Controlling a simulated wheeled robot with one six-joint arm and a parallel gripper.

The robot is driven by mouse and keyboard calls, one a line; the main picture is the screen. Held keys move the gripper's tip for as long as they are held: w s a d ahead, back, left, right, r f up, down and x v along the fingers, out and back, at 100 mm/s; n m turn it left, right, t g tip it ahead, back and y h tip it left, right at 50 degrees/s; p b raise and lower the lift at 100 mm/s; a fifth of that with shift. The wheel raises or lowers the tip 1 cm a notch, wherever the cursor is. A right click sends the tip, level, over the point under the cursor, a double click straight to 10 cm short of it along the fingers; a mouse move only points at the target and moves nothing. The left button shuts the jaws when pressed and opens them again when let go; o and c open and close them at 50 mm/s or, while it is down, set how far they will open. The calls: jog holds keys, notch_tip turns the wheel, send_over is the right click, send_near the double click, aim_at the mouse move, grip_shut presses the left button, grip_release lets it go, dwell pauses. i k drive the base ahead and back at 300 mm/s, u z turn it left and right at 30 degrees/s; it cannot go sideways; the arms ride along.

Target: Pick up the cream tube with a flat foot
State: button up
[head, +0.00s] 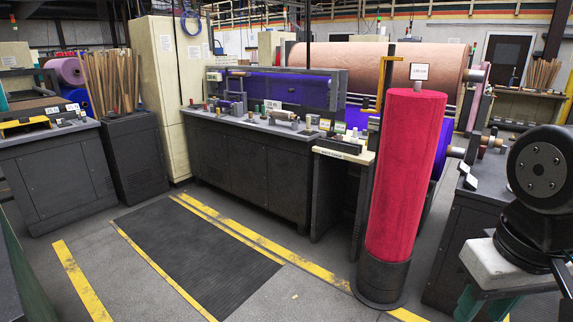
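Several small pieces stand and lie on the grey top of the long dark workbench (228,118) in the middle of the head view. A small pale upright piece (308,121) near the bench's right end could be the cream tube. It is too small to make out a flat foot. My gripper is not in view, so its opening and anything in it do not show.
A tall red felt roll (405,185) stands upright on a dark round base at right. A dark floor mat (198,245) with yellow lines lies before the bench. A second bench (45,130) and tall cabinet (160,95) stand left. The mat area is clear.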

aim_at(307, 130)
jog(key=z, duration=0.05)
jog(key=i, duration=2.5)
jog(key=u, duration=0.35)
jog(key=i, duration=1.95)
jog(key=u, duration=0.35)
